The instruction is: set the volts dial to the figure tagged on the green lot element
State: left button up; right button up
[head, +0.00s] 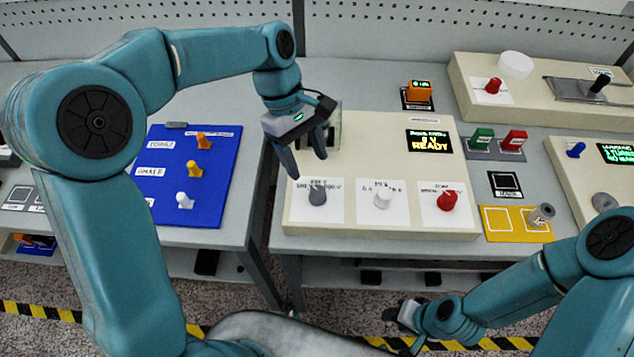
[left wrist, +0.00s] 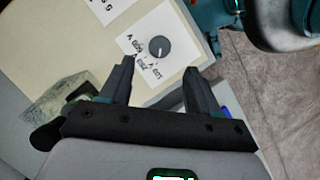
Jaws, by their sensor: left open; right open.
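The volts dial (head: 317,193) is a grey knob on a white card at the front left of the beige panel. In the left wrist view the dial (left wrist: 161,48) shows a pale pointer line, with voltage figures around it too blurred to read surely. My left gripper (head: 304,156) is open and empty, above and behind the dial; its fingertips (left wrist: 158,68) are apart from it. A green block (head: 482,138), apparently the green lot element, stands beside a red block (head: 514,140); its tag is too small to read. My right gripper (head: 403,314) is open, low in front of the bench.
The panel display (head: 430,141) appears to read 0 V READY. A white knob (head: 382,196) and a red knob (head: 447,200) stand right of the dial. A blue board (head: 160,180) lies on the left bench.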

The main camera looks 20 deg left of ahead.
aim_at(317, 189)
pick_arm(q)
jog(key=x, duration=0.6)
jog(key=shift+s+f, duration=0.2)
jog(key=shift+s, duration=0.05)
jog(key=shift+d+f, duration=0.4)
jog(key=shift+f, duration=0.2)
pick_arm(e)
jog(key=shift+s+r, duration=0.2)
jog(key=shift+s, duration=0.1)
pick_arm(q)
jog(key=shift+s+a, duration=0.1)
jog(key=shift+a, duration=0.05)
jog(key=c, duration=1)
